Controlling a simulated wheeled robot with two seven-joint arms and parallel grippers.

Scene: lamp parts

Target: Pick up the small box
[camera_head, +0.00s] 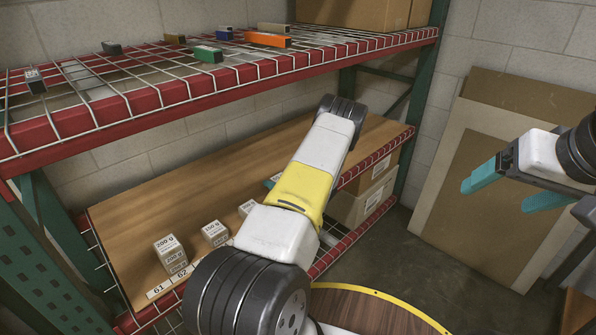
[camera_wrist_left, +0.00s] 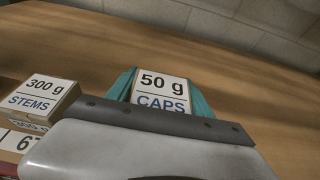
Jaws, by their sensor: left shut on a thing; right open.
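In the left wrist view a small white-topped box (camera_wrist_left: 161,91) marked "50 g CAPS" sits between the teal fingers of my left gripper (camera_wrist_left: 160,98). The gripper is shut on it, over the wooden shelf board. Whether the box is lifted off the board is hard to tell. In the head view my left arm hides this box and most of the gripper; only a bit of teal finger (camera_head: 272,182) shows. My right gripper (camera_head: 510,192) is open and empty at the right, away from the shelf.
A "300 g STEMS" box (camera_wrist_left: 42,100) stands to the left of the held box. More small boxes (camera_head: 168,247) stand along the wooden board's front (camera_head: 150,205) near number labels. A wire shelf (camera_head: 150,90) with coloured pieces hangs above. Cardboard boxes (camera_head: 365,190) stand at right.

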